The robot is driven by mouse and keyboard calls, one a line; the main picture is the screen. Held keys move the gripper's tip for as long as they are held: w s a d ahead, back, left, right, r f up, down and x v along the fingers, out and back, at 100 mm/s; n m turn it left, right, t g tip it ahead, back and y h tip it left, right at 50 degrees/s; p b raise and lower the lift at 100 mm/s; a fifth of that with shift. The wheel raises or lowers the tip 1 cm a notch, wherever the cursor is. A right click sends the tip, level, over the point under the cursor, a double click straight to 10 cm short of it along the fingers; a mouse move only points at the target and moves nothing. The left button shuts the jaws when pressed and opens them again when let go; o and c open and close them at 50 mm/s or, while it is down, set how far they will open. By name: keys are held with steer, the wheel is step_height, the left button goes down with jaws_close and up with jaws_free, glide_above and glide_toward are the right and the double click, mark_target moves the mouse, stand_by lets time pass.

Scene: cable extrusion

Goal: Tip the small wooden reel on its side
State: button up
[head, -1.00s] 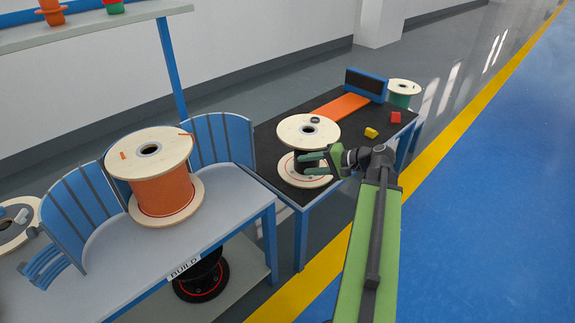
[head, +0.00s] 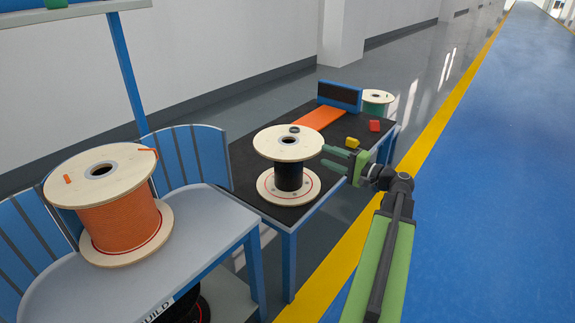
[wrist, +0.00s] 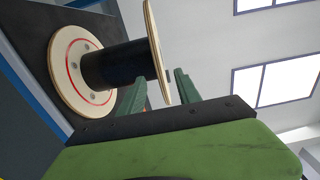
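The small wooden reel (head: 290,178) stands upright on the black-topped table, with pale round flanges and a black cable core. In the wrist view the reel (wrist: 112,66) appears turned sideways by the camera's angle. My gripper (head: 328,157) is at the right edge of its top flange. In the wrist view my green fingers (wrist: 158,86) are apart, with the flange rim reaching between them. Gaps show beside the rim, so the gripper is open; contact with either finger is unclear.
The table's black top (head: 243,160) also holds an orange strip (head: 320,117), a blue-framed block (head: 339,96), a yellow piece (head: 352,143) and a red piece (head: 375,125). A grey bench (head: 205,235) with a large orange-cable reel (head: 122,228) stands at left. A green reel (head: 376,104) is behind.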

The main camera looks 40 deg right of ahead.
mark_target(319, 153)
steer(key=shift+x, duration=3.1)
jaws_close()
